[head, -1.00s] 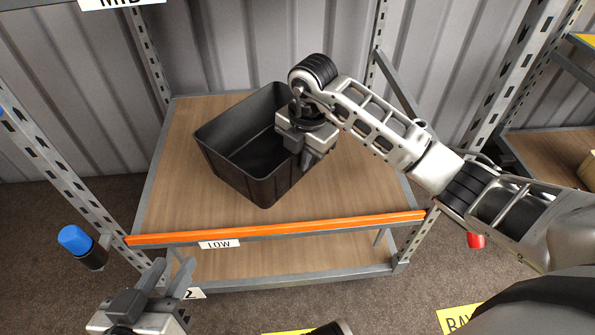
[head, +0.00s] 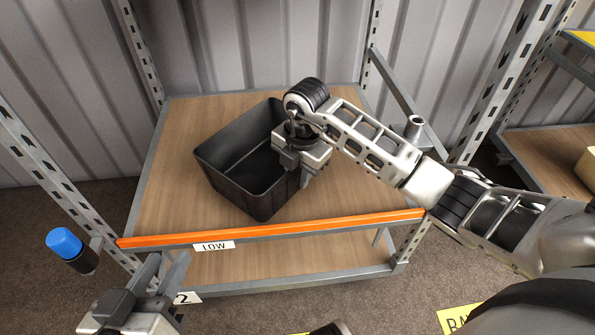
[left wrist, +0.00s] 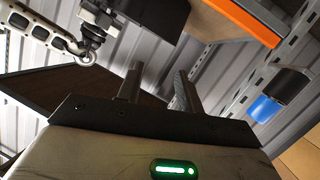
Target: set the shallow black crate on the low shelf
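The shallow black crate (head: 240,185) is empty and over the wooden board of the low shelf (head: 170,200), behind its orange front beam. It sits turned at an angle, one corner towards the beam. I cannot tell whether its base touches the board. My right gripper (head: 303,175) is shut on the crate's right wall. My left gripper (head: 165,267) is low at the shelf's front left corner, apart from the crate, with its fingers spread and empty. In the left wrist view its fingers (left wrist: 158,75) are also apart, and the crate (left wrist: 155,14) shows at the top.
The orange beam (head: 270,230) bears a LOW label (head: 214,246). Metal uprights (head: 65,185) flank the shelf. A blue-capped object (head: 66,245) is by the left upright. Bare board lies left of the crate. Another shelf (head: 545,150) stands at right.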

